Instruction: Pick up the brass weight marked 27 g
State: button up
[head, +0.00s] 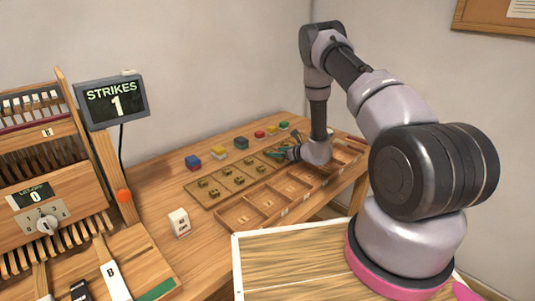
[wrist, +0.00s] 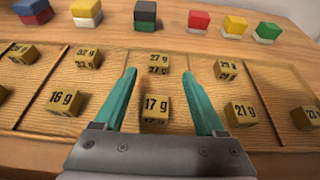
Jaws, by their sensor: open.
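The brass weight marked 27 g (wrist: 159,63) is a small brass cube on the wooden tray in the wrist view, in the back row at the centre. My gripper (wrist: 158,76) is open, with its two teal fingers pointing toward that cube. The cube appears centred between the fingertips or just beyond them; I cannot tell the depth. Nothing is held. A cube marked 17 g (wrist: 155,108) sits nearer, between the fingers in the picture. In the head view my gripper (head: 285,153) is low over the far part of the tray (head: 213,205), and the 27 g marking cannot be read there.
Other brass cubes stand close by: 32 g (wrist: 87,59), 16 g (wrist: 65,100), 21 g (wrist: 240,113) and another (wrist: 227,70). Coloured blocks (head: 193,161) line the table behind the tray. An empty compartment box (head: 240,215) lies in front. A display (head: 112,100) reads STRIKES 1.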

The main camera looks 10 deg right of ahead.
aim_at(270, 151)
jog(key=x, duration=0.5)
jog(key=shift+r, duration=0.1)
jog(key=shift+s, duration=0.1)
grip_shut()
